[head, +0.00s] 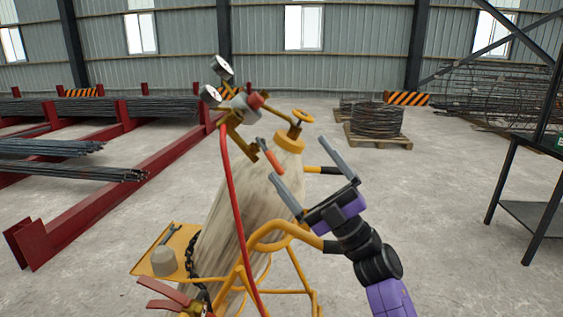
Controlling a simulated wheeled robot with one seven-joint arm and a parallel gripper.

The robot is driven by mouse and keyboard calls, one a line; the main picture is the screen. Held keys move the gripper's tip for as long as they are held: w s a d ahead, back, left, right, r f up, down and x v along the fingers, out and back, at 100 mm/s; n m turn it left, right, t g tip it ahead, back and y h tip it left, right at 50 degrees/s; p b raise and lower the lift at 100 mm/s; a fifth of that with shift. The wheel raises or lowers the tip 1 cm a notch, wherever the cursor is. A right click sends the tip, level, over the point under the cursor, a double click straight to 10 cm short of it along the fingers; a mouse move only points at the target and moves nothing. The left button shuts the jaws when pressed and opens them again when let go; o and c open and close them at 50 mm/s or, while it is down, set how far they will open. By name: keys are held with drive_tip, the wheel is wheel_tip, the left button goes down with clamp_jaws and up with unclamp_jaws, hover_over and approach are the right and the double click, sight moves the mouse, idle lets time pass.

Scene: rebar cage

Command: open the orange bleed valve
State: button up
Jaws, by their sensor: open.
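A gas cylinder (240,205) with a worn pale body stands tilted in a yellow cart in the middle of the head view. At its top is a brass regulator with two gauges and a red knob. A small orange lever (271,156), which looks like the bleed valve, sticks out in front of the cylinder's neck. My gripper (297,158) is open and empty, its two grey fingers pointing up and left toward the neck. The left fingertip appears just below the lever's lower end; I cannot tell whether they touch. The lever is not between the fingers.
A yellow handwheel (303,115) sits above the neck. A red hose (233,205) hangs along the cylinder. Yellow cart handles (270,234) with black grips flank my gripper. A dark metal table (538,212) stands at right, red rebar racks (100,205) at left. Open floor lies between.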

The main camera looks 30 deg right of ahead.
drive_tip(key=shift+t+h, duration=0.3)
drive_tip(key=s+d, duration=0.1)
drive_tip(key=s+d+r, duration=0.1)
drive_tip(key=s+d, duration=0.1)
drive_tip(key=c, duration=1.1)
drive_tip(key=shift+a+f, duration=0.1)
drive_tip(key=shift+f, duration=0.05)
